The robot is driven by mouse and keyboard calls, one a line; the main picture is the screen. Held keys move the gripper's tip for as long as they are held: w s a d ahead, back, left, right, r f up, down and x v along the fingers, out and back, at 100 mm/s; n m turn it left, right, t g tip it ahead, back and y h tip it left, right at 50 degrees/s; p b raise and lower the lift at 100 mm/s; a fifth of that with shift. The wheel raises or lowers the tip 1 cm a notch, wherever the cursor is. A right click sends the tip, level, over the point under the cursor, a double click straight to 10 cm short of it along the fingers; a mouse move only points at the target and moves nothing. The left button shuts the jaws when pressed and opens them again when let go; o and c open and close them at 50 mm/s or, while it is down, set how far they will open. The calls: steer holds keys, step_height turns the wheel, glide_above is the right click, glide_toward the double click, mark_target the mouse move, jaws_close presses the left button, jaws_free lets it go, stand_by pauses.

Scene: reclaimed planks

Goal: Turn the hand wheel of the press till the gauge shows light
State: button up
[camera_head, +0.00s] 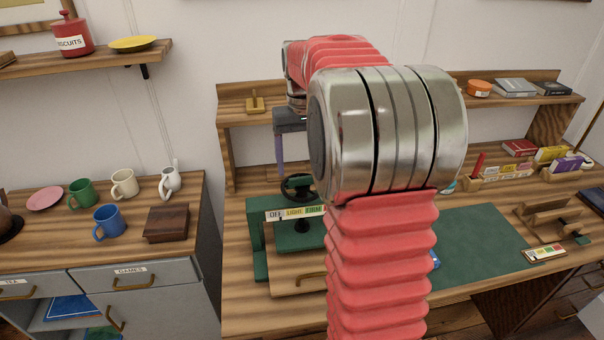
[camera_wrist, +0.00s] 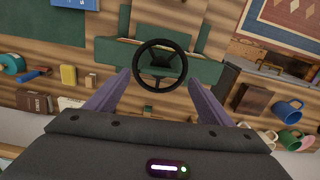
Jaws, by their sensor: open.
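The green press (camera_head: 257,240) stands at the left of the desk. Its dark hand wheel (camera_head: 298,186) lies flat on top, partly hidden by my arm in the head view. The wheel (camera_wrist: 160,62) shows whole in the wrist view, with spokes and a hub. The gauge strip (camera_head: 293,213) reads OFF, LIGHT, FIRM; a small dark mark shows near its OFF end. My gripper (camera_wrist: 160,78) is open and empty, its purple fingers apart on either side of the wheel in the wrist view. I see no clear contact. One finger (camera_head: 280,153) shows above the wheel in the head view.
A green mat (camera_head: 475,240) covers the desk's middle. A wooden stand (camera_head: 550,215) and a card box (camera_head: 500,172) stand at right. A shelf (camera_head: 240,117) runs behind the press. Mugs (camera_head: 108,222) and a wooden box (camera_head: 167,224) sit on the left cabinet.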

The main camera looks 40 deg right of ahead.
mark_target(302, 177)
steer(key=shift+f, duration=2.1)
steer(key=c, duration=1)
